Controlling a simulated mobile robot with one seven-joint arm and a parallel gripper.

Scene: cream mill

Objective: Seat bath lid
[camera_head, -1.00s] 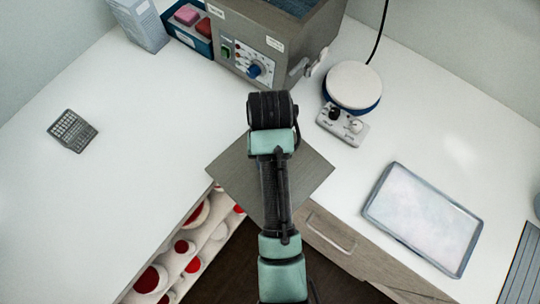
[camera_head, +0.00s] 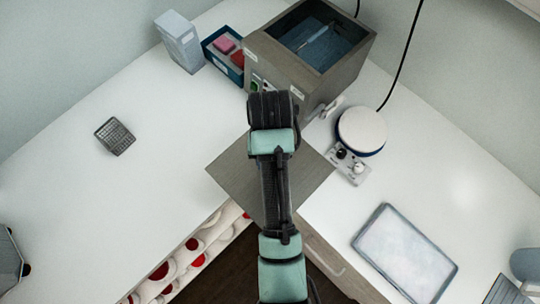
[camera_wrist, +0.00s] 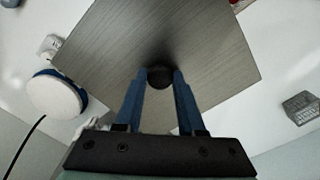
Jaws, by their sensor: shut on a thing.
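The bath lid is a flat grey square plate (camera_head: 232,172) with a dark round knob (camera_wrist: 158,76). My gripper (camera_wrist: 160,72) has its blue fingers shut on this knob. In the wrist view the lid (camera_wrist: 190,35) spreads out beyond the fingertips. In the head view my arm covers the middle of the lid, the knob and the fingers. The bath (camera_head: 345,75) is a grey box at the top, its top open onto dark blue water. The lid is apart from it, nearer to me, over the inner corner of the bench.
A blue bin (camera_head: 222,58) and a pale box (camera_head: 180,42) stand left of the bath. A round white-topped stirrer (camera_head: 361,130) stands to its right, with a cord running upward. The left bench is mostly clear.

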